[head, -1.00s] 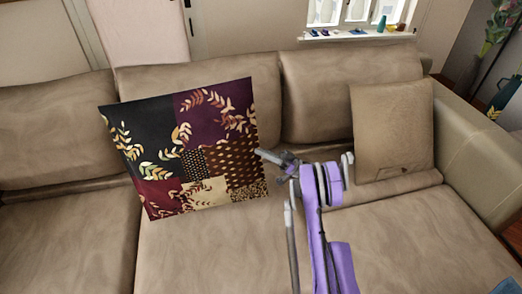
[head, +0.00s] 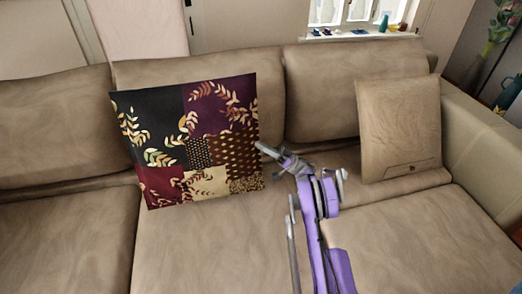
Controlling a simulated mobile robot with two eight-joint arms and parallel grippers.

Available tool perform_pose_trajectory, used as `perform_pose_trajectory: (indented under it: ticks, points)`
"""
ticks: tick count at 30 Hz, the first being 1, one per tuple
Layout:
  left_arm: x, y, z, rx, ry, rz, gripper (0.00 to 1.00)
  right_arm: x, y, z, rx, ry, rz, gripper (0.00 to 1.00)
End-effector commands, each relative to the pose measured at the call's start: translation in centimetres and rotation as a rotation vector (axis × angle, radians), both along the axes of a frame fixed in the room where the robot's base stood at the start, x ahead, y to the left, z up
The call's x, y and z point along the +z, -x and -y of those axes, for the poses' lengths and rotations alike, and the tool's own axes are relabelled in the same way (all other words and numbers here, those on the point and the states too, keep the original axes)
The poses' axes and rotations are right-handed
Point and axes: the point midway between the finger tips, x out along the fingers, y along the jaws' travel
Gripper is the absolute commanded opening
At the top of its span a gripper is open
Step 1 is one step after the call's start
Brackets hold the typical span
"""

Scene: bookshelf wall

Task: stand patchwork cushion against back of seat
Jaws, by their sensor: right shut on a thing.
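The patchwork cushion (head: 190,140) is a square of black, purple, brown, red and cream patches with leaf patterns. It stands nearly upright in front of the seat back (head: 200,78), tilted slightly in the picture, with its lower edge near the seat (head: 200,250). I cannot tell whether it touches the back or the seat. My right gripper (head: 264,150) is at the cushion's right edge and is shut on it. My left gripper is not in view.
A plain tan cushion (head: 400,125) leans in the right corner beside the sofa's armrest (head: 480,130). The seat to the left (head: 60,240) is bare. A windowsill (head: 362,36) with small items and a plant (head: 497,40) are behind the sofa.

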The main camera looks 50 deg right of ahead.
Motion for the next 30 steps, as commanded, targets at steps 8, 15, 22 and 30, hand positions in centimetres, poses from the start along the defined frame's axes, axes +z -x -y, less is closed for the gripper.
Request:
perform_pose_trajectory:
  ticks: [8, 15, 22, 30]
  points:
    - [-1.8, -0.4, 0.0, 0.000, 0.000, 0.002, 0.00, -2.4, -2.2, 1.8, 0.001, -0.002, 0.003, 0.00]
    - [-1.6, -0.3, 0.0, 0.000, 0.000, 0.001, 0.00, -3.6, -3.3, 2.8, 0.001, -0.003, 0.002, 0.00]
    - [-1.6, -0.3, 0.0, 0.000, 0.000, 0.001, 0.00, -3.9, -3.5, 3.0, 0.001, -0.002, 0.001, 0.00]
    - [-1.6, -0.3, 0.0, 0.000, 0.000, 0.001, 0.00, -3.9, -3.5, 2.9, 0.000, -0.001, 0.002, 0.27]
